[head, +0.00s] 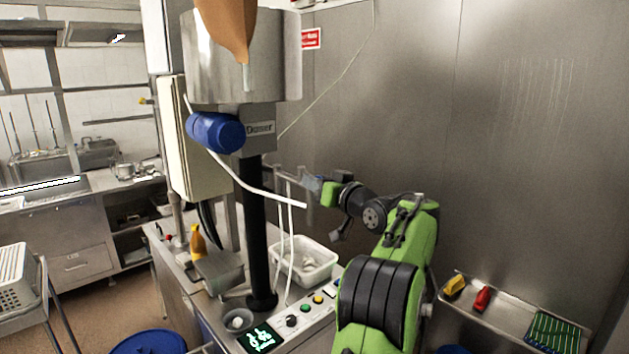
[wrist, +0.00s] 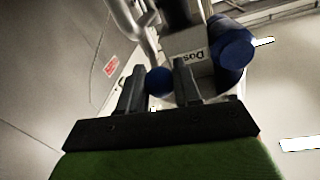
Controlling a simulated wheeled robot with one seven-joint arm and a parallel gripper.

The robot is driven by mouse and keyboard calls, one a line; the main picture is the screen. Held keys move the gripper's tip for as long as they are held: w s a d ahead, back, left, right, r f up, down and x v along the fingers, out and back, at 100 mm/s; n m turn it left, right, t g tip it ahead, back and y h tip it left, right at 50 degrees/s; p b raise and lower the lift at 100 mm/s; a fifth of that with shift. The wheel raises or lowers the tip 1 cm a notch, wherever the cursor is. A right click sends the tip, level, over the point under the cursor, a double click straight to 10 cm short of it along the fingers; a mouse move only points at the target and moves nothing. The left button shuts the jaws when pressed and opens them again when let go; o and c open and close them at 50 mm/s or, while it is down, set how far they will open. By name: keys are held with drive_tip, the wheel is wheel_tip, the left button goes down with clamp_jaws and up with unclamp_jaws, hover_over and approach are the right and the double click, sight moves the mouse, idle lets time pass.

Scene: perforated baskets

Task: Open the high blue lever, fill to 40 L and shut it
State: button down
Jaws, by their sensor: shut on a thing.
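A steel dosing machine (head: 240,60) stands on a dark column, with a large blue cylinder (head: 215,132) at its head. The cylinder also shows in the wrist view (wrist: 232,45). A white bent tube (head: 262,188) runs down from it to the right. My gripper (head: 310,184) is raised to the right of the column. In the wrist view, a round blue lever knob (wrist: 159,81) sits between my two fingers, which are shut on it. The lever's arm is mostly hidden. A lit display (head: 261,338) shows green marks; no litre figure is readable.
A white tub (head: 305,262) stands on the counter behind the column, with coloured buttons (head: 318,299) in front. An orange bottle (head: 197,243) stands to the left. A steel shelf (head: 510,318) with small coloured items is at lower right. A steel wall closes the right side.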

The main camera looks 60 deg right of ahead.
drive_tip(key=shift+w, duration=0.1)
drive_tip(key=c, duration=0.8)
unclamp_jaws()
drive_tip(key=shift+w, duration=0.15)
drive_tip(key=b+v, duration=0.4)
drive_tip(key=v, duration=1.1)
drive_tip(key=shift+s, duration=0.4)
drive_tip(key=shift+a, duration=0.1)
